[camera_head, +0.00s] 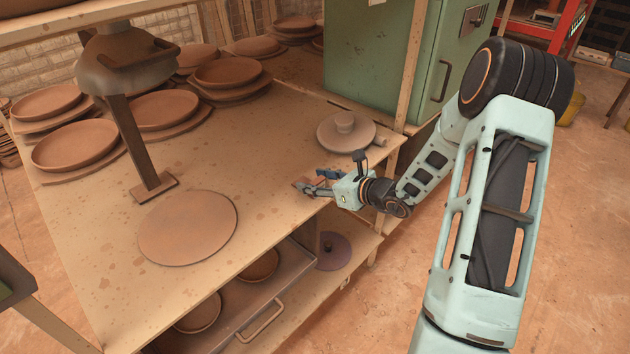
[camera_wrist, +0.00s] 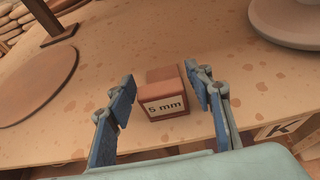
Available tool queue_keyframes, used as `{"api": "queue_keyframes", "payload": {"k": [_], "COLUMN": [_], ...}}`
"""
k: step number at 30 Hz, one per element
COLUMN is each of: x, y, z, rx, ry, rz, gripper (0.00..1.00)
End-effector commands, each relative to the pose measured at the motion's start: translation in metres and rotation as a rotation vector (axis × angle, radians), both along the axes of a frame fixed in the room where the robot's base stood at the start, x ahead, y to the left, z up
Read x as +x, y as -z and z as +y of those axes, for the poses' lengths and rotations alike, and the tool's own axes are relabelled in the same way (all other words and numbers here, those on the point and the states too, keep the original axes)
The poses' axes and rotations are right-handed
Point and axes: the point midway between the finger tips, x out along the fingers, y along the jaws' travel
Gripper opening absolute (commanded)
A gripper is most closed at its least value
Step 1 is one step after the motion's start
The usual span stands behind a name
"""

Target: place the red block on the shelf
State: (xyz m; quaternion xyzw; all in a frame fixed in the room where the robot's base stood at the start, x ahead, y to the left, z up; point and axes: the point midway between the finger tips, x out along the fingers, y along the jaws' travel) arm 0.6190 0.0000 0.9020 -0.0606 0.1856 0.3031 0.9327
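A small red-brown block (camera_wrist: 163,97) marked "5 mm" sits on the wooden table top (camera_head: 110,270), near its right edge; a second raised part shows behind its label face. In the head view the block is mostly hidden by my gripper (camera_head: 318,183). My gripper also shows in the wrist view (camera_wrist: 160,78), open, with one blue finger pad to each side of the block. Gaps show between the pads and the block. Under the table top is a lower shelf (camera_head: 352,250); I cannot tell whether this is the task's shelf.
A pale wheel-like disc (camera_head: 345,131) stands behind the gripper, by a green cabinet (camera_head: 375,55). A round clay board (camera_head: 188,228), a metal press (camera_head: 135,130) and several stacked plates (camera_head: 75,145) stand left. An open drawer (camera_head: 262,322) holds bowls. A purple disc (camera_head: 333,251) lies below.

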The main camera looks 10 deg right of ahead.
Motion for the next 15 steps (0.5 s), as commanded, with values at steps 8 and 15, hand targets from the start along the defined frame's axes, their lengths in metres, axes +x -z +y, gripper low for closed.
{"api": "queue_keyframes", "payload": {"k": [8, 15], "x": [0.000, -0.012], "y": [-0.001, -0.010], "z": [0.000, -0.011], "rx": [0.000, -0.002], "ry": [0.000, 0.004], "rz": [0.000, 0.001], "gripper": [0.52, 0.52]}}
